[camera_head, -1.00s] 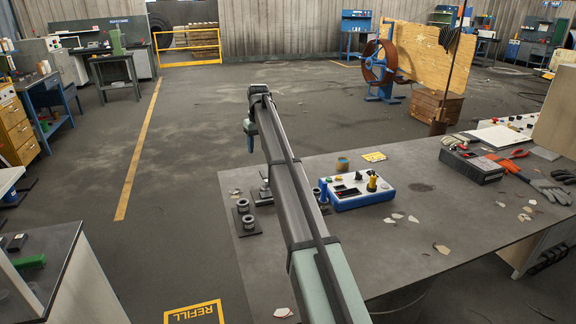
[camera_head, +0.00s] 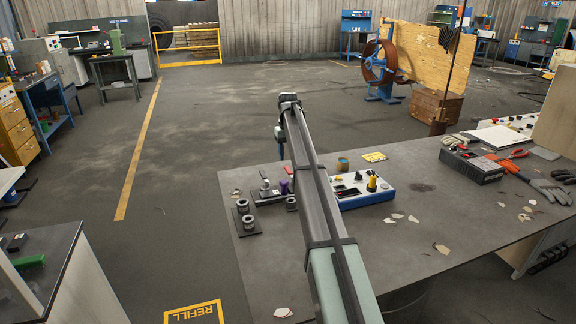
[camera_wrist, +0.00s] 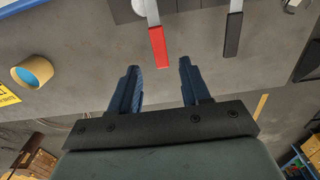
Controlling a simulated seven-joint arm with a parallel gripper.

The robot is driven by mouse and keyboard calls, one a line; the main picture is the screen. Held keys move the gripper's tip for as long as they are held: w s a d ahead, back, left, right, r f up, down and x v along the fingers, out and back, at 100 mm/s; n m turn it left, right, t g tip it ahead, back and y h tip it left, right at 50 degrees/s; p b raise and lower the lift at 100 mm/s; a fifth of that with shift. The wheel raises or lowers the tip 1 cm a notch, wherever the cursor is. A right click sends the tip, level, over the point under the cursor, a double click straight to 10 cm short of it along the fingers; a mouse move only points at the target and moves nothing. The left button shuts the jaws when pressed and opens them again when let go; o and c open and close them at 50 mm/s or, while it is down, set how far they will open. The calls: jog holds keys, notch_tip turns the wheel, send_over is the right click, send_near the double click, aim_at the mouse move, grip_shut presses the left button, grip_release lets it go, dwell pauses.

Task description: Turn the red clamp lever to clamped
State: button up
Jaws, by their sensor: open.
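The red clamp lever (camera_wrist: 158,45) shows in the wrist view at the top centre, its red grip pointing down the picture from a pale metal arm. A similar lever with a black grip (camera_wrist: 233,34) is to its right. My gripper (camera_wrist: 158,68) is open, with two blue fingers apart and nothing between them. The red grip's tip lies just ahead of the gap between the fingertips. I cannot tell the height between them.
A blue and white control box (camera_head: 365,193) stands on the grey workbench (camera_head: 450,230) beside my arm. A tape roll (camera_wrist: 33,71) lies near the bench edge; dark fixtures (camera_head: 247,222) stand at the bench's left corner. A purple part (camera_head: 284,187) stands near them.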

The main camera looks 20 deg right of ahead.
aim_at(288, 169)
jog(key=shift+f, duration=2.55)
jog(key=shift+c, duration=0.5)
grip_shut()
